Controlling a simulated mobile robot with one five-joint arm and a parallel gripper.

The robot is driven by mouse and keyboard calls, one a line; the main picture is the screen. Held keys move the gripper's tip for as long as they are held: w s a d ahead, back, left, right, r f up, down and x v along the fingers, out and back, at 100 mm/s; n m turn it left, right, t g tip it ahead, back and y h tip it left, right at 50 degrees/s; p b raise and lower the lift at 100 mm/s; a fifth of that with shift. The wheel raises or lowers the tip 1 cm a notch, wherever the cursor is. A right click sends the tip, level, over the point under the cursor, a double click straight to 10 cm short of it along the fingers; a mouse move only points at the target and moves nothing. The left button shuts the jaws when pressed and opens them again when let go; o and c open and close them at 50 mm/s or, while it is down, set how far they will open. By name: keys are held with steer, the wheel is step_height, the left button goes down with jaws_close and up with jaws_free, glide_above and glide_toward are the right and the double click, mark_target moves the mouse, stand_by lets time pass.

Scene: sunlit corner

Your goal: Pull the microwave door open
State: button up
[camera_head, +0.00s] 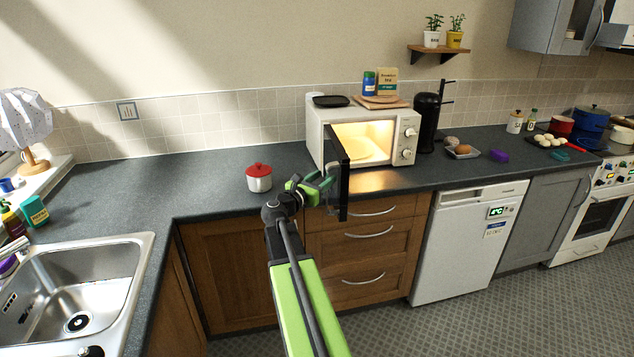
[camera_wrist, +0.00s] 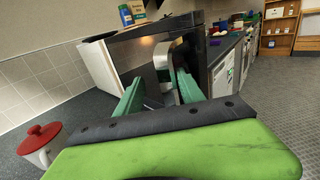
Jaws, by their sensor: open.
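The cream microwave (camera_head: 314,127) stands on the dark counter with its lit interior showing. Its black door (camera_head: 343,180) is swung wide open and sticks out past the counter's front edge, seen nearly edge-on. My gripper (camera_head: 327,183) is at the left, outer face of the door, by the handle. In the wrist view my gripper (camera_wrist: 160,92) has its two green fingers apart, and the curved silver handle (camera_wrist: 176,48) of the door stands between or just beyond them. I cannot tell whether a finger touches it.
A white pot with a red lid (camera_head: 259,178) stands on the counter left of my gripper. Several items lie on top of the microwave. The sink (camera_head: 90,285) is at the left.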

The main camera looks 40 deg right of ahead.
steer(key=s+a, duration=0.3)
steer(key=a, duration=1.3)
steer(key=shift+s+a, duration=0.2)
steer(key=shift+a, duration=0.2)
steer(key=shift+f, duration=0.1)
